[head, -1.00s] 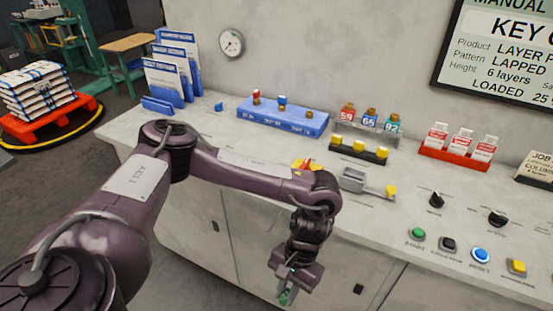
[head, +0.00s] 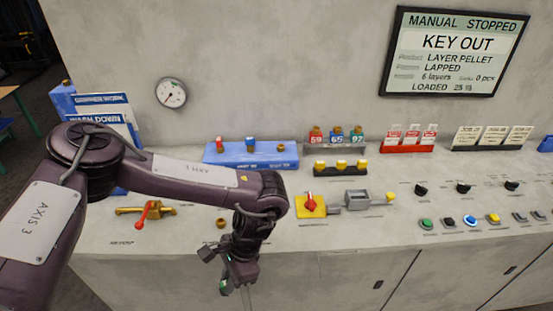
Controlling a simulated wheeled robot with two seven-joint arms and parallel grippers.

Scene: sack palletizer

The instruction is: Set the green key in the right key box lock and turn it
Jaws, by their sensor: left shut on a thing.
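The blue key box (head: 213,157) stands at the back of the console. A red key (head: 220,144) and a blue key (head: 250,144) stand upright in its left and middle locks. Its right lock (head: 281,148) is a bare brass-coloured cylinder with no key in it. My left gripper (head: 226,284) is shut on the green key (head: 224,289), pointing down at the console's front edge, in front of and below the key box. The gripper hides most of the key. My right gripper is not in view.
A yellow-plated red switch (head: 311,204) and a grey block (head: 357,199) lie right of my left arm. A red-handled brass valve (head: 148,213) sits left. Tagged padlocks (head: 336,137) stand behind. A wall sign (head: 452,52) reads KEY OUT.

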